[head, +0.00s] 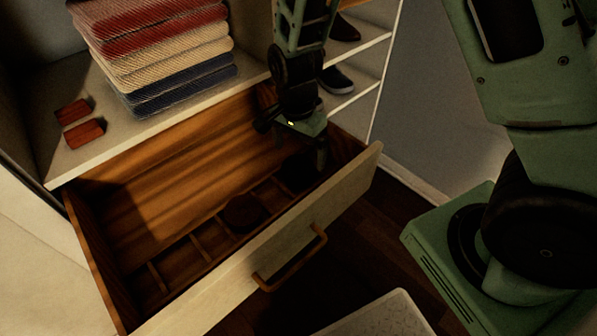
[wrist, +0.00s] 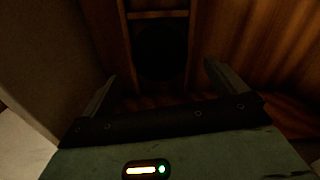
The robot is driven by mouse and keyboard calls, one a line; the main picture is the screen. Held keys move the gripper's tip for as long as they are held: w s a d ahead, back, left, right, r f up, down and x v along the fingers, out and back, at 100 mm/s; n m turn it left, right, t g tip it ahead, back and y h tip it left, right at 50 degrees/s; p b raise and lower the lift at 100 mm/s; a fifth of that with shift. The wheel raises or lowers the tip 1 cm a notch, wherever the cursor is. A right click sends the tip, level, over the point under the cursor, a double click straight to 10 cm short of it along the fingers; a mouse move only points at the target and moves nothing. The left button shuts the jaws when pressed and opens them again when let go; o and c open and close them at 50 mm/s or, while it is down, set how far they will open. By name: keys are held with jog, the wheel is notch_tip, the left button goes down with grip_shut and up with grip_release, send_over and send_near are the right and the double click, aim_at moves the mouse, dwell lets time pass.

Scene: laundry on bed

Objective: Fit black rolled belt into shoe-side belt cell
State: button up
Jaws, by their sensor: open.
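The drawer (head: 150,215) is open, with a row of small cells along its front. The black rolled belt (head: 297,173) is a dark round shape at the drawer's right end, the side nearer the shoes. In the wrist view the black roll (wrist: 160,52) lies between the wooden side walls of a cell (wrist: 158,15); it is too dark to tell how deep it sits. My gripper (head: 294,148) is over that end of the drawer. In the wrist view its open fingers (wrist: 160,75) stand apart on either side of the cell, with no visible contact with the roll.
Folded towels (head: 160,55) and two red-brown blocks (head: 78,123) lie on the shelf above. Shoes (head: 337,80) stand on the rack behind.

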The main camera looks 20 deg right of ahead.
aim_at(298, 166)
notch_tip(298, 166, down, 4)
jog(key=shift+s+a+f+b, duration=0.15)
jog(key=shift+f+b, duration=0.1)
jog(key=shift+b, duration=0.2)
jog(key=c, duration=1.3)
jog(key=shift+o, duration=0.2)
jog(key=shift+r, duration=0.15)
